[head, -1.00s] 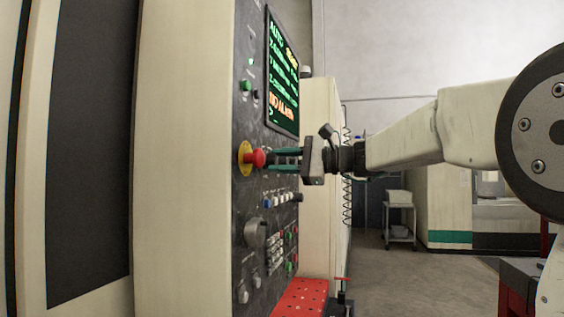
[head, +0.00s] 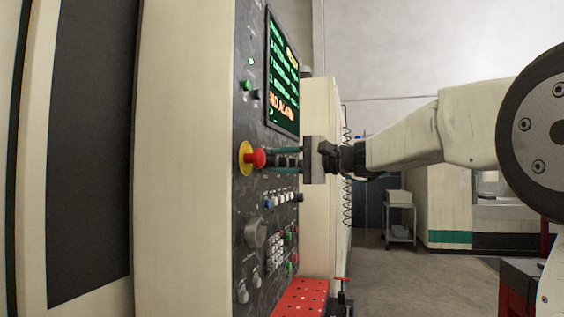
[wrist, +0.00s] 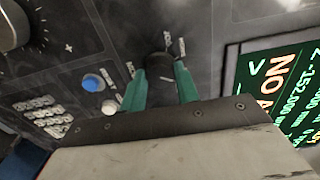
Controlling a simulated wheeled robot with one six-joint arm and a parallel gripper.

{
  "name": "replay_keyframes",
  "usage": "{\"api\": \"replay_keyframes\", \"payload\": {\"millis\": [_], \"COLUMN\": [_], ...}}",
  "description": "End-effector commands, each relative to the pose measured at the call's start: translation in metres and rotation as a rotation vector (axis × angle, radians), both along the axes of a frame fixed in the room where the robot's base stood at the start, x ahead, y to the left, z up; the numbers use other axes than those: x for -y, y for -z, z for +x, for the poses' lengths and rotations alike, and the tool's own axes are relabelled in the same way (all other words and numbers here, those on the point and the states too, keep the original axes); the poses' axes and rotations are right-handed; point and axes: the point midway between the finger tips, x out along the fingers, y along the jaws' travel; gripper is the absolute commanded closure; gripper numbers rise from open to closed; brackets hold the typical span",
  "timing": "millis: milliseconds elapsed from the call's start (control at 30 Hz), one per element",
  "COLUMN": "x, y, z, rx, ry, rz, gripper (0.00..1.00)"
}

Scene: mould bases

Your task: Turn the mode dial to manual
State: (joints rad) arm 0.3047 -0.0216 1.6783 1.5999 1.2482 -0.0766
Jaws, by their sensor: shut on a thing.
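The mode dial (wrist: 158,64) is a small dark knob on the machine's control panel. In the wrist view it sits between the two green fingers of my gripper (wrist: 159,72), which are shut on it. Small labels stand around the dial, too blurred to read. In the head view my gripper (head: 284,161) reaches the panel from the right, just right of the red emergency stop button (head: 259,158), and its fingers largely hide the dial. Which label the dial points at cannot be told.
The control panel (head: 246,200) carries a screen (head: 283,75) with green text above and a row of small buttons (head: 280,199) below. A large grey knob (head: 255,232) is lower down. A red perforated plate (head: 300,298) juts out beneath. A cart (head: 399,218) stands far behind.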

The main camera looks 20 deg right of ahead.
Motion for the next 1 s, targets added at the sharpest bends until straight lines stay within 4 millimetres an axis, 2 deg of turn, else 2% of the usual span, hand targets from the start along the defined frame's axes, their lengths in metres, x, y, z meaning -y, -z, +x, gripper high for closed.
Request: {"api": "replay_keyframes", "payload": {"millis": [333, 900, 933, 1000], "x": [0.0002, 0.0002, 0.0002, 0.0000], "y": [0.0009, 0.0012, 0.0012, 0.0011], "z": [0.0001, 0.0001, 0.0001, 0.0001], "rx": [0.126, 0.151, 0.151, 0.151], "ry": [0.000, 0.000, 0.000, 0.000], "rz": [-0.093, -0.112, -0.112, -0.112], "gripper": [0.92, 0.92, 0.61, 0.47]}}
